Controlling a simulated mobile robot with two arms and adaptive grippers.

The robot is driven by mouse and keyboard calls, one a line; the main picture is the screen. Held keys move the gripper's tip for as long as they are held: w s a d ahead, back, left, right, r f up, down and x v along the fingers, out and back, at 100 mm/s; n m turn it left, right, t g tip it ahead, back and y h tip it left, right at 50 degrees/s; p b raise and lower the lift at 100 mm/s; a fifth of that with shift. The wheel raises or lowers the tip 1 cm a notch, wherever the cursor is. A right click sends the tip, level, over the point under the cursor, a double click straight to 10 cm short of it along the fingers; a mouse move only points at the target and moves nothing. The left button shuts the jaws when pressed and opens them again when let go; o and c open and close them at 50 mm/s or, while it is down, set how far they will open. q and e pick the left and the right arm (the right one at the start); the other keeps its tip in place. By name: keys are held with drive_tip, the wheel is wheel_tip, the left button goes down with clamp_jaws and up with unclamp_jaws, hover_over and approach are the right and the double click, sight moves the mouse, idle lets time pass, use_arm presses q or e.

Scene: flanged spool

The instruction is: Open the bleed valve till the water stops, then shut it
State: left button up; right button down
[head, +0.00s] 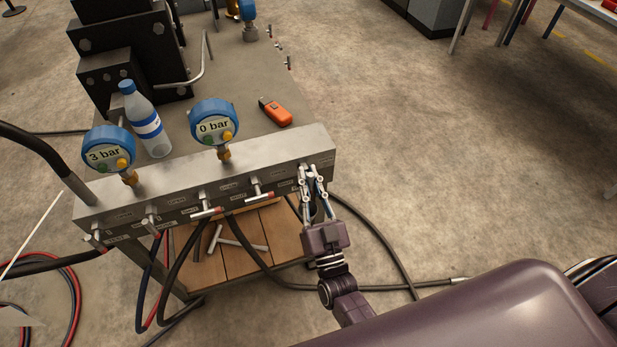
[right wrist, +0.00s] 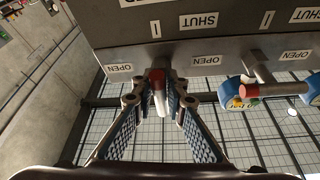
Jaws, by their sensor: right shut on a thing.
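A grey metal manifold (head: 250,173) runs along the front of a bench, with several T-handle valves on its front face. My right gripper (head: 314,180) is at the valve at its right end. In the right wrist view its fingers are shut on a red-tipped valve handle (right wrist: 158,92), one on each side. OPEN and SHUT labels (right wrist: 199,20) sit around it. One blue gauge (head: 103,152) reads 3 bar; another gauge (head: 214,123) reads 0 bar. I can see no running water. My left gripper is not in view.
Dark hoses (head: 366,222) hang below and run over the floor. A wooden shelf (head: 205,268) below holds loose metal parts. The floor at right is open.

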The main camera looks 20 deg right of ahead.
drive_tip(key=shift+a+m, duration=0.1)
drive_tip(key=shift+m, duration=0.2)
drive_tip(key=c, duration=2)
unclamp_jaws()
drive_tip(key=shift+o, duration=0.2)
drive_tip(key=v, duration=1.2)
drive_tip(key=shift+a, duration=0.15)
